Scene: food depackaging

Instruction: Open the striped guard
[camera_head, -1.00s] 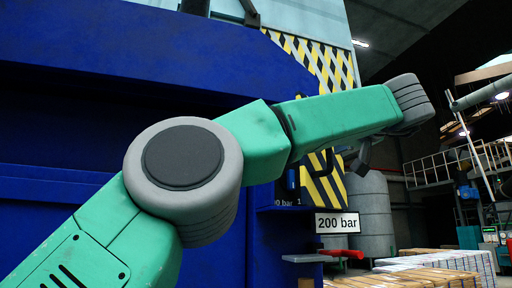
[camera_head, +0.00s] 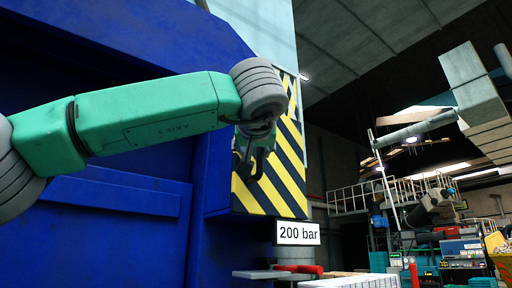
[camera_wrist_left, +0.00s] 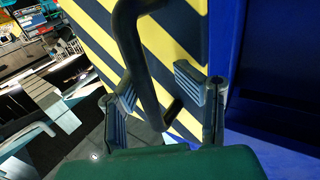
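The striped guard (camera_head: 284,178) is a yellow and black panel on the side of the blue machine, in the middle of the head view. It fills much of the left wrist view (camera_wrist_left: 92,38). A dark bar handle (camera_wrist_left: 128,40) stands out from it. My left gripper (camera_head: 255,152) is at the guard in the head view, partly hidden by my wrist. In the wrist view, my left gripper (camera_wrist_left: 157,90) has its fingers apart, with the handle bar between them. I cannot see clear contact with either finger. My right gripper is not in view.
The blue machine (camera_head: 110,215) fills the left side. A "200 bar" sign (camera_head: 298,233) is just below the guard, with a grey ledge (camera_head: 262,274) and red parts below it. A railed platform (camera_head: 385,192) and shelves stand farther back at the right.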

